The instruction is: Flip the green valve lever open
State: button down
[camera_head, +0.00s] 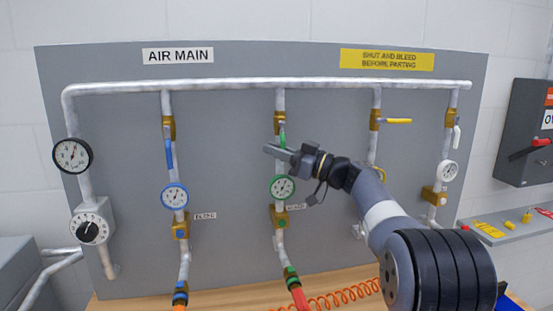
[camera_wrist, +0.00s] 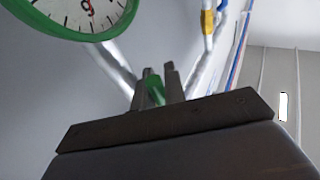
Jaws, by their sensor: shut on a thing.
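The green valve lever (camera_head: 282,135) hangs down along the pipe below its brass valve body (camera_head: 279,121) on the middle drop. My gripper (camera_head: 270,149) reaches in from the right, and its fingers cover the lever's lower part. In the wrist view my gripper (camera_wrist: 159,82) has its two fingers closed on either side of the green lever (camera_wrist: 155,92). The lever's top end is out of sight in the wrist view. A green-rimmed gauge (camera_head: 283,188) sits just below the gripper, and it fills the upper left of the wrist view (camera_wrist: 80,12).
A blue lever (camera_head: 169,154) hangs on the drop to the left. A yellow lever (camera_head: 398,121) sticks out sideways on the drop to the right. The grey backboard (camera_head: 225,130) lies close behind the pipes.

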jog(key=shift+r, duration=0.1)
jog(key=c, duration=1.5)
grip_release()
jog(key=shift+o, duration=0.2)
jog(key=b+v, duration=0.4)
jog(key=v, duration=0.6)
jog(key=shift+s+d, duration=0.15)
jog(key=shift+d, duration=0.2)
